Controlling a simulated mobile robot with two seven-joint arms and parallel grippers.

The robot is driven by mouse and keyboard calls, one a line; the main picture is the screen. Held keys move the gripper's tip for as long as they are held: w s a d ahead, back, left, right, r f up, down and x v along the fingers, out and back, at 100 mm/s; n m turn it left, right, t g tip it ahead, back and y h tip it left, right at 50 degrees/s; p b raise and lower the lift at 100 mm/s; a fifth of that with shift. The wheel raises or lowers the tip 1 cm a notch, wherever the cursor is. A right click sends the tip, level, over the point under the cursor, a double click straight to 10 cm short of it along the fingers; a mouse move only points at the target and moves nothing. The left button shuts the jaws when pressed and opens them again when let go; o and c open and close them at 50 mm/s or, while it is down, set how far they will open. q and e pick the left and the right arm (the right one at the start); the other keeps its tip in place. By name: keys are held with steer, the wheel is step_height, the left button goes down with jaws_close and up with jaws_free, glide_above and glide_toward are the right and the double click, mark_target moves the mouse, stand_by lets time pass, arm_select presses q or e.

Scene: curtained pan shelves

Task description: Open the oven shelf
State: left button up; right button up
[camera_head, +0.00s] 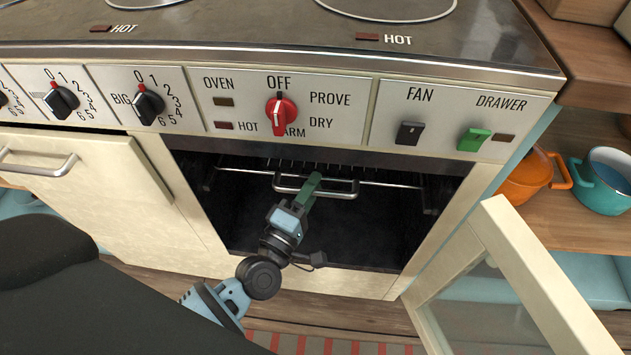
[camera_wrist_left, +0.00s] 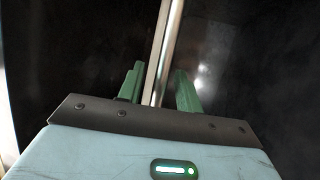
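The oven shelf is a wire rack inside the dark oven cavity in the head view, with a metal loop handle (camera_head: 345,194) at its front. The oven door (camera_head: 520,275), cream-framed with glass, stands open at the right. My left gripper (camera_head: 312,186) reaches into the oven opening with its green fingers at the handle. In the left wrist view, a metal bar (camera_wrist_left: 166,45) runs between the two green fingers (camera_wrist_left: 159,88). The fingers are apart, with a gap beside the bar on the right. Whether the left finger touches it is unclear. My right gripper is out of view.
The control panel with a red knob (camera_head: 281,111) and a green switch (camera_head: 474,139) is just above the opening. A closed cream door (camera_head: 90,175) is at the left. An orange pot (camera_head: 528,175) and a teal pot (camera_head: 603,180) stand on the right shelf.

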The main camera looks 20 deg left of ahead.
arm_select(q)
steer(key=shift+x, duration=0.85)
steer(key=shift+c, duration=0.2)
steer(key=shift+r, duration=0.1)
jaws_close()
